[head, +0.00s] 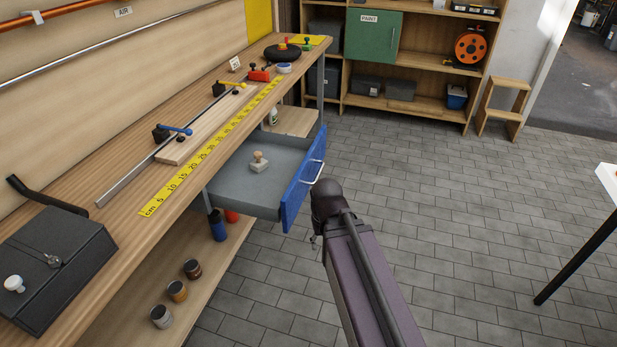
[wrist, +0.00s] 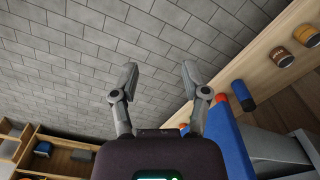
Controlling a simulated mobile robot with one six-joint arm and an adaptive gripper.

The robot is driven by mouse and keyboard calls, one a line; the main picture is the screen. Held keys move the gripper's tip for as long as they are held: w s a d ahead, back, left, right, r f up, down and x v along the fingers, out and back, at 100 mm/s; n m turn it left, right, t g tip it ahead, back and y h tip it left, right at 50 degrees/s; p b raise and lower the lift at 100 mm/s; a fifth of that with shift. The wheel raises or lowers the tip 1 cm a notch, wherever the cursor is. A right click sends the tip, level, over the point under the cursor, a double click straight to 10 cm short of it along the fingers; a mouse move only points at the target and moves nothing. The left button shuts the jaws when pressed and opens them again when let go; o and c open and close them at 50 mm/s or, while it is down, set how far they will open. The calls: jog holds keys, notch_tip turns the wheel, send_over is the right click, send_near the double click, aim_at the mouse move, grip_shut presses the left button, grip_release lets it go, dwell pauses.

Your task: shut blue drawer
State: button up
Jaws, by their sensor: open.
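The blue drawer (head: 303,182) is pulled out from under the workbench, its blue front with a pale handle (head: 312,172) facing right. A wooden stamp (head: 258,162) stands inside on the grey drawer floor. My gripper is mostly hidden behind my own wrist in the head view, just right of the drawer front. In the wrist view my gripper (wrist: 159,76) is open, with nothing between its fingers. The blue drawer front (wrist: 232,142) shows there to the right, close to the right finger. I cannot tell whether they touch.
The workbench (head: 135,180) carries a yellow ruler, clamps and a black box (head: 55,262). Open paved floor (head: 430,190) lies to the right. A shelf unit and step stool (head: 502,108) stand behind.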

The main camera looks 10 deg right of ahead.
jog(key=shift+w+f, duration=0.1)
jog(key=shift+w, duration=0.1)
jog(key=c, duration=0.3)
jog(key=shift+w+d+f+m+y, duration=0.15)
jog(key=shift+w+m+y, duration=0.15)
jog(key=shift+m, duration=0.2)
grip_shut()
jog(key=w+d+m+t+y+b, duration=0.1)
jog(key=w+d+m+y+b, duration=0.1)
jog(key=w+d+m+y, duration=0.3)
jog(key=w+d+m+t+y+b, duration=0.1)
jog(key=w+m+t+y+b, duration=0.15)
jog(key=w+m, duration=0.5)
jog(key=w+d+r+m+t+y+b, duration=0.1)
jog(key=w+d+r+m+t+y, duration=0.1)
jog(key=d+m, duration=0.3)
jog(key=w+d+r+m+t+y+b, duration=0.2)
jog(key=d+r+m, duration=0.3)
jog(key=d, duration=0.4)
jog(key=shift+w+d+r+y+b, duration=0.15)
jog(key=shift+w+y+b, duration=0.15)
jog(key=shift+w+y, duration=0.5)
jog(key=shift+m+t, duration=0.25)
